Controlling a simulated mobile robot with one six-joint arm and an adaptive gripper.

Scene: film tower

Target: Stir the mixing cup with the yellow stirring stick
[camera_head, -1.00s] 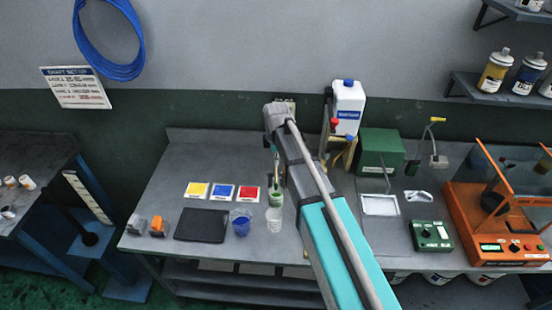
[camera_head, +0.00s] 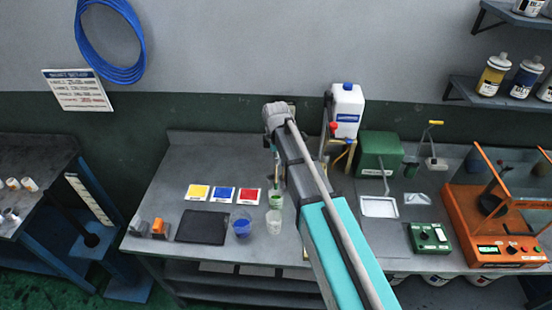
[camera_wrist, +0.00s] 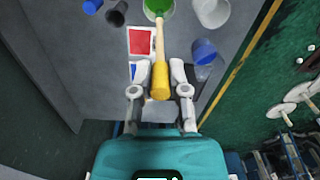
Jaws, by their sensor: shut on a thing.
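My gripper (camera_wrist: 160,76) is shut on the thick yellow handle of the stirring stick (camera_wrist: 160,82). The stick's thin shaft runs away from the fingers to a cup with green contents (camera_wrist: 157,9), which I take as the mixing cup. The shaft's end meets the green; how deep it sits I cannot tell. In the head view the green cup (camera_head: 276,200) stands on the bench below my gripper, which is mostly hidden by my arm.
A white cup (camera_head: 274,222) stands in front of the green one, and a clear cup with blue contents (camera_head: 241,226) to its left. Yellow, blue and red cards (camera_head: 249,195) and a black pad (camera_head: 201,226) lie left. A green machine (camera_head: 379,153) stands right.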

